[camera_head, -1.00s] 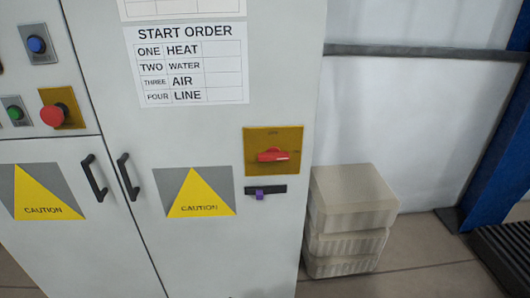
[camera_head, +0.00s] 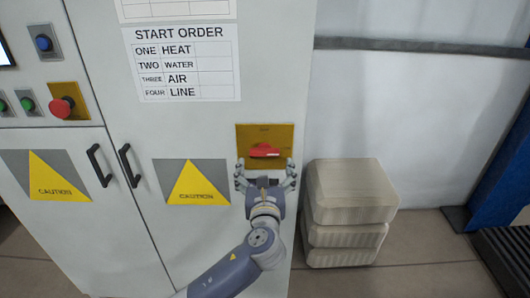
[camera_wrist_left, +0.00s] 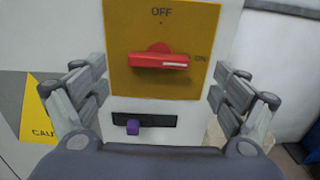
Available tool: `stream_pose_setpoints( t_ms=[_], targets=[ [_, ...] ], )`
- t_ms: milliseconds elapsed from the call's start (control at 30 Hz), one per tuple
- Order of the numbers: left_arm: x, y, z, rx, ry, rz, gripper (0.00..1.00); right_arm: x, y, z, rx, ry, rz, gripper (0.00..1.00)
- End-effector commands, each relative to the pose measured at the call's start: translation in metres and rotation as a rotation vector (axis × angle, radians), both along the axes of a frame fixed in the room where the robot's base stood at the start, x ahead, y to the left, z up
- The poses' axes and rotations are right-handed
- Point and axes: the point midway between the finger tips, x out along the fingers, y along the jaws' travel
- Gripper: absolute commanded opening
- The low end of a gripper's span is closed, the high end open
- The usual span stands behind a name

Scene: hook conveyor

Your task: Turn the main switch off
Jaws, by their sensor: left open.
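The main switch is a red rotary handle (camera_head: 264,151) on a yellow plate (camera_head: 284,132) on the grey cabinet's right door. In the left wrist view the handle (camera_wrist_left: 160,61) lies horizontal, its white-marked end toward ON at the right; OFF is at the top of the plate (camera_wrist_left: 125,85). My left gripper (camera_head: 267,169) is open in front of the plate's lower part. Its fingers stand apart on both sides of the switch, and nothing is between them. In the left wrist view its fingers (camera_wrist_left: 160,90) flank the plate. My right gripper is not in view.
A black slot with a purple slider (camera_wrist_left: 133,127) sits just below the plate. Door handles (camera_head: 128,165) and a red emergency button (camera_head: 60,107) are further left. Stacked pale boxes (camera_head: 350,190) stand on the floor right of the cabinet.

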Motion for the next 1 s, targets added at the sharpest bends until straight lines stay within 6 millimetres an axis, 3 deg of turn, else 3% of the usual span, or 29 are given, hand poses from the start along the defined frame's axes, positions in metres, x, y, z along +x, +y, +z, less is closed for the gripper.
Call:
stream_pose_setpoints(
  t_ms=[100,333,833,1000],
  targets=[
    [0.021,0.0,0.002,0.001,0.001,0.003,0.9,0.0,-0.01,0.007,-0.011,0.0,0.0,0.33],
    [0.048,0.001,0.001,-0.001,0.001,0.002,0.9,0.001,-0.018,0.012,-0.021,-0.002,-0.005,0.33],
    [0.059,0.0,-0.001,-0.003,0.002,0.0,0.9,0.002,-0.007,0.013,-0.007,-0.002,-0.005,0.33],
    [0.059,0.0,-0.001,-0.003,0.002,0.0,0.51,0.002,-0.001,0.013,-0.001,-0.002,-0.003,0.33]
  ],
)
